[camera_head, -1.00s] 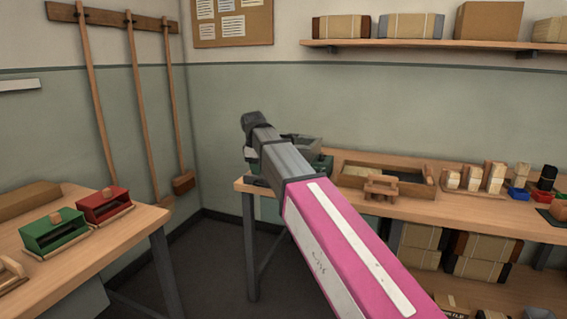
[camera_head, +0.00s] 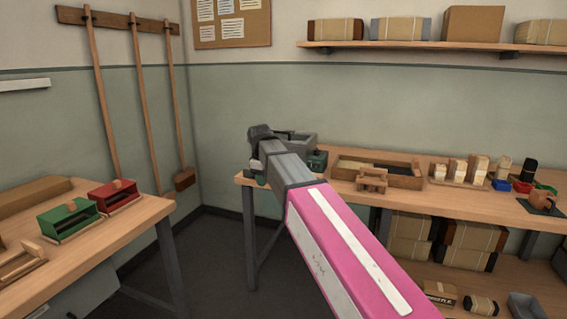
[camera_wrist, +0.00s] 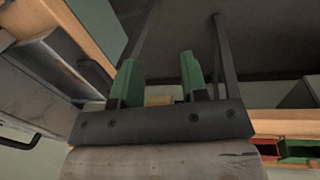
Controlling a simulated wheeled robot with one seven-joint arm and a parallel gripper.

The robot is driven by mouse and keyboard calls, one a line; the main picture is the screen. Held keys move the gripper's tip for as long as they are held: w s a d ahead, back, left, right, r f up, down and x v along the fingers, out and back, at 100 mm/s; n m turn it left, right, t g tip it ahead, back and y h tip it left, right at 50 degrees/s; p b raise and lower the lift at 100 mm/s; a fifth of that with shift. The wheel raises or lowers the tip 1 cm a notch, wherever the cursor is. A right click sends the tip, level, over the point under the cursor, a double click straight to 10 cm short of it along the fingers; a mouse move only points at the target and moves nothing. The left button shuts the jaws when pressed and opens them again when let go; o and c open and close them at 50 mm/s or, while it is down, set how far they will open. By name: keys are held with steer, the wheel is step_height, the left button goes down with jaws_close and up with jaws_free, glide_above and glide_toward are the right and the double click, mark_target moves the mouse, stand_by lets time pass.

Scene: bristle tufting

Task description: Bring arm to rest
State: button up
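My arm (camera_head: 345,255), pink and grey, reaches from the bottom of the head view toward the back bench. Its dark far end stands in front of the bench's left end. The fingers cannot be made out there. In the wrist view my gripper (camera_wrist: 160,82) shows two green fingers standing apart, with a clear gap between them. A small tan patch (camera_wrist: 158,100) shows low in the gap; I cannot tell what it is. Nothing is visibly clamped between the fingertips.
The back bench (camera_head: 330,200) carries a wooden tray (camera_head: 405,180), a small wooden stand (camera_head: 371,180) and several pale blocks. The left bench (camera_head: 130,222) holds a green box (camera_head: 68,219) and a red box (camera_head: 114,194). Dark floor (camera_head: 215,265) lies clear between the benches.

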steer(key=s+d+f+m, duration=0.4)
steer(key=s+d+f, duration=0.2)
steer(key=d+f, duration=0.2)
steer(key=s+d+f+m+g, duration=0.1)
steer(key=s+d+f+m, duration=0.3)
steer(key=d+f, duration=0.5)
steer(key=s+d+f+m, duration=0.4)
steer(key=s+d+f, duration=0.4)
steer(key=f, duration=0.7)
steer(key=shift+s+d+m+g+y, duration=0.3)
steer(key=shift+d+m+g+y, duration=0.1)
steer(key=shift+d, duration=0.25)
